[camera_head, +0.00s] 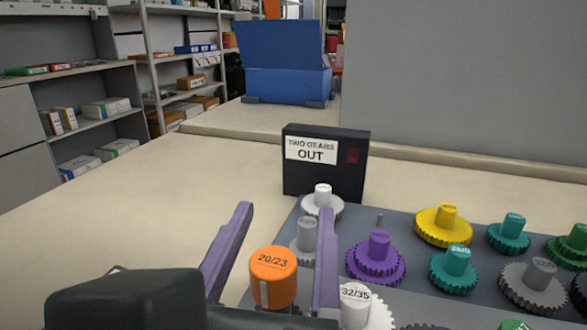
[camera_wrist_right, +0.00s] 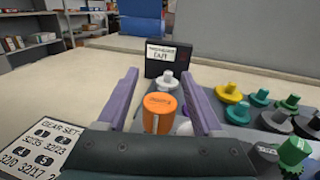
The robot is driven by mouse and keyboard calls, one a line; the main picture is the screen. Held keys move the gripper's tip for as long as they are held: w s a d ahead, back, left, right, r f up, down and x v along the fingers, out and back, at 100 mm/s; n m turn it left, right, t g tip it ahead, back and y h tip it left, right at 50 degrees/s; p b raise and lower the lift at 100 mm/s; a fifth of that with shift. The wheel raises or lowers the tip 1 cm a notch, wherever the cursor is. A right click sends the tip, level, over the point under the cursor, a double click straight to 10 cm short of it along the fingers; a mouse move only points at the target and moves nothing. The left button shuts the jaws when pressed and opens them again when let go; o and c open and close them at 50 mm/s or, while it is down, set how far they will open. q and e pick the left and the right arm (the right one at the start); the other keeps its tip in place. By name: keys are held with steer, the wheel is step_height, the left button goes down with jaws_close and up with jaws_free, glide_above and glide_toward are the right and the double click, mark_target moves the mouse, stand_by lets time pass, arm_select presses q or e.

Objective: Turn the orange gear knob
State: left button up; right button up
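The orange gear knob (camera_head: 273,277), labelled 20/23, stands upright near the left edge of the grey gear board (camera_head: 415,308). My right gripper (camera_head: 285,215) is open, with one purple finger on each side of the orange knob and gaps between. The knob also shows between the fingers in the right wrist view (camera_wrist_right: 159,112). My left gripper is not in view.
A white gear marked 32/35 (camera_head: 356,305) stands close to the right finger. A purple gear (camera_head: 378,258) and a yellow gear (camera_head: 442,226) stand farther right. A black box labelled "TWO GEARS OUT" (camera_head: 327,175) is behind. The table (camera_head: 130,220) is clear at left.

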mark_target(256, 251)
jaws_close()
stand_by(0.3)
steer(key=shift+n+y, duration=0.4)
steer(key=shift+y, duration=0.2)
steer(key=n+y+p, duration=0.1)
steer(key=y, duration=0.1)
steer(key=n+y+p, duration=0.1)
steer(key=y, duration=0.1)
steer(key=shift+a+r+n, duration=0.1)
steer(key=shift+a+n, duration=0.3)
steer(key=n+y, duration=0.1)
steer(key=y, duration=0.1)
steer(key=n+g+y, duration=0.1)
steer(key=y, duration=0.1)
steer(key=shift+s+a+n+p, duration=0.1)
steer(key=shift+a+n+p, duration=0.2)
steer(key=shift+a, duration=0.05)
steer(key=n+g+y, duration=0.1)
steer(key=y, duration=0.1)
steer(key=n+g+y, duration=0.1)
steer(key=shift+s+a+n+y, duration=0.15)
steer(key=shift+a+n+y, duration=0.15)
steer(key=shift+y, duration=0.1)
steer(key=shift+s+a+n+g+y+b, duration=0.2)
steer(key=shift+n+g+y+b, duration=0.25)
steer(key=shift+n+g+y, duration=0.45)
steer(key=shift+s+a+n+g+y+b, duration=0.15)
steer(key=shift+n+g+y+b, duration=0.3)
steer(key=shift+n+g+y, duration=0.4)
